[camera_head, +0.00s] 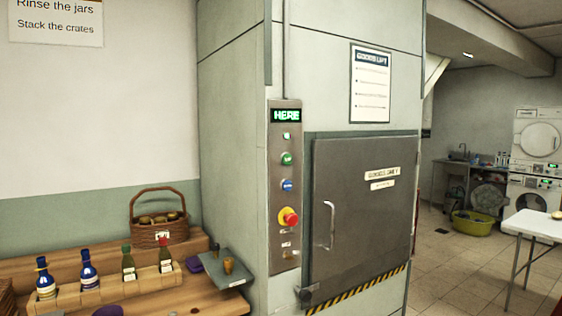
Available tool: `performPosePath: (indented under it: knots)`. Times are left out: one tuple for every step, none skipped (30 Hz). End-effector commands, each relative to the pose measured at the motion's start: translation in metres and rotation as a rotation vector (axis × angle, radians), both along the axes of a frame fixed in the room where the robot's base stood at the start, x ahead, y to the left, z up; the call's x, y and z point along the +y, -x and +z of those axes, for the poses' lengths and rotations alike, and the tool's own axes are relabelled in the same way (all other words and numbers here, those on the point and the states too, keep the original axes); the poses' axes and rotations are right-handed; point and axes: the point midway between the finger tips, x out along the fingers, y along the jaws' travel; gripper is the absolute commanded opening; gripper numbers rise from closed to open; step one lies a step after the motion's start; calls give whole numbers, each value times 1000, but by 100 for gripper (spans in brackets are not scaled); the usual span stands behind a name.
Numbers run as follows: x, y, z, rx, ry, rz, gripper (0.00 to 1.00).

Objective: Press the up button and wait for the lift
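The lift's control panel (285,248) is a tall grey metal plate left of the lift door. Its display (286,115) reads "HERE" in green letters. Below it are a small pale lamp or label (286,135), a round green button (287,158), a round blue button (287,186) and a red knob on yellow (289,217). The button markings are too small to read, so I cannot tell which is up. The grey goods lift door (360,220) is closed, with a vertical handle (329,226) on its left side. My gripper is not in view.
A wooden stepped shelf (190,301) at lower left holds several bottles and a wicker basket (158,230). Tiled floor (450,262) is open at right, near a white table (535,224).

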Motion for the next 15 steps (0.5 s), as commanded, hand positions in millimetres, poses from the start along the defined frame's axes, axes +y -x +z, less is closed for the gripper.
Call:
performPosePath:
  knots:
    - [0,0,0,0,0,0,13]
    - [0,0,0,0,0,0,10]
    - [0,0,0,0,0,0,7]
    - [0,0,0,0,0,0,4]
    - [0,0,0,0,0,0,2]
    - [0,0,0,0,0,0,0]
    - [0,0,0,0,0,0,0]
    - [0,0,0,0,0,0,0]
    - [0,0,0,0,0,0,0]
    - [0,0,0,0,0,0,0]
    - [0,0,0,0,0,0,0]
    - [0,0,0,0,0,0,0]
    - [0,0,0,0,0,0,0]
    - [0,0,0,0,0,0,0]
    - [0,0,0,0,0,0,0]
